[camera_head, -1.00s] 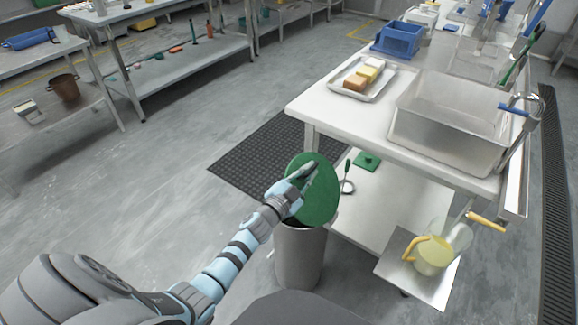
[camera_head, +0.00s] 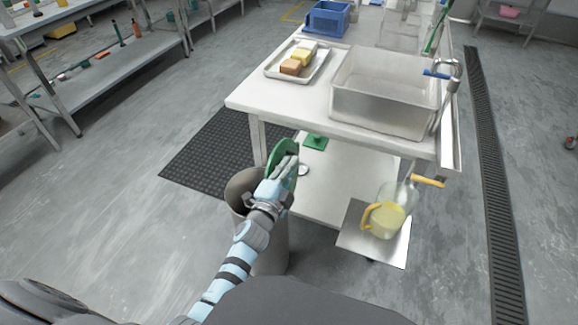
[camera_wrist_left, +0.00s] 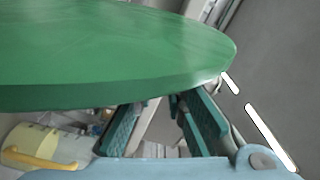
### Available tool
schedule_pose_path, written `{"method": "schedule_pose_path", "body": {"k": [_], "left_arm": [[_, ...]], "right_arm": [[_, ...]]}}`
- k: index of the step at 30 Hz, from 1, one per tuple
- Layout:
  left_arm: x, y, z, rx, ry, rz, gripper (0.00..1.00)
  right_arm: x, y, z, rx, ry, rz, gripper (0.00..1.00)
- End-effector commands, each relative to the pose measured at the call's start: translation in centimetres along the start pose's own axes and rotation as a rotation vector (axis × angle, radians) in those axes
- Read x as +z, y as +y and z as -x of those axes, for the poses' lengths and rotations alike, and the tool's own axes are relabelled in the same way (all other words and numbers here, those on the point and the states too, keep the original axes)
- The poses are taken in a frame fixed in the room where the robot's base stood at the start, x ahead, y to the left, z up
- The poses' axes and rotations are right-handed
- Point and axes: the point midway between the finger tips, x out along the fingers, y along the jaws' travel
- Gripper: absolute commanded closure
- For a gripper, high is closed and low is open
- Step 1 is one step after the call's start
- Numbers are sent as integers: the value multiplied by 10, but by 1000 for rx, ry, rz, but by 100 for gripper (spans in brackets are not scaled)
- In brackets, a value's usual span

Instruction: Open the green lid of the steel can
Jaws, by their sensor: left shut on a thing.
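The steel can (camera_head: 277,246) stands on the floor in front of the table's left corner. Part of its dark open mouth shows to the left of my left gripper. The green lid (camera_head: 283,150) is tilted up nearly edge-on above the can's right side. My left gripper (camera_head: 283,172) is shut on the lid and partly hides it. In the left wrist view the lid (camera_wrist_left: 110,50) fills the upper left, in front of the gripper's fingers (camera_wrist_left: 160,120). Whether the lid still touches the can's rim is hidden. My right gripper is not in view.
A white table with a steel basin (camera_head: 385,95) and a tray of blocks (camera_head: 273,70) stands close behind the can. A yellow-handled jug (camera_head: 388,212) stands on a low metal plate (camera_head: 350,240) to the right.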

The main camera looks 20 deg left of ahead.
Motion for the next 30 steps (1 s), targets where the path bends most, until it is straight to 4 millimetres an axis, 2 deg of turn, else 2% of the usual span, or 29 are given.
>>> {"method": "schedule_pose_path", "body": {"k": [9,10,13,23,26,28,30], "left_arm": [[2,4,1,10,-7,3,100],[2,5,2,10,-7,3,85],[2,4,1,9,-6,2,70],[1,2,2,5,-3,0,70],[1,3,13,5,-3,-1,70],[1,3,26,6,-4,-2,70],[1,3,47,7,-5,-3,70]], "right_arm": [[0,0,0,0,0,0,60],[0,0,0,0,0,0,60],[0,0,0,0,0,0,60],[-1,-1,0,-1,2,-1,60],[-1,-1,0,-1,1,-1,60],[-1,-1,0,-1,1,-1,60],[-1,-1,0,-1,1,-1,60]]}}
